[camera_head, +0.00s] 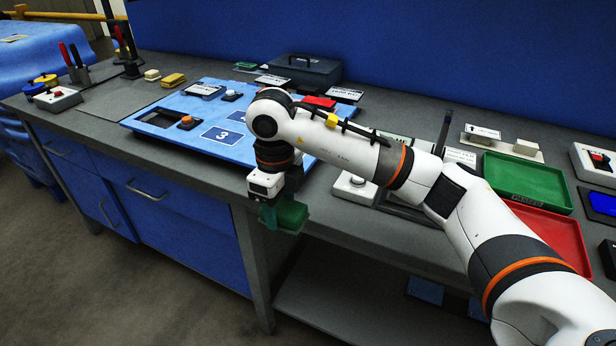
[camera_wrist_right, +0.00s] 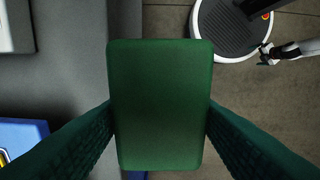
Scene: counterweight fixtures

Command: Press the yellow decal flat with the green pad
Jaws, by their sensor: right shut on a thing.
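My right gripper (camera_head: 281,212) is shut on the green pad (camera_head: 292,214), just off the bench's front edge. In the right wrist view the pad (camera_wrist_right: 160,105) fills the middle, between the dark green fingers of my right gripper (camera_wrist_right: 160,130). I cannot make out the yellow decal for certain. A small yellow patch (camera_wrist_right: 3,157) shows at the left edge of the wrist view, on a blue surface; I cannot tell what it is. The blue board (camera_head: 160,122) lies on the bench, partly hidden by my arm. My left gripper is not in view.
A yellow block (camera_head: 173,79) lies behind the board. A dark case (camera_head: 304,69) stands at the back. A green tray (camera_head: 527,178) and a red tray (camera_head: 556,236) sit at right. Floor is open in front.

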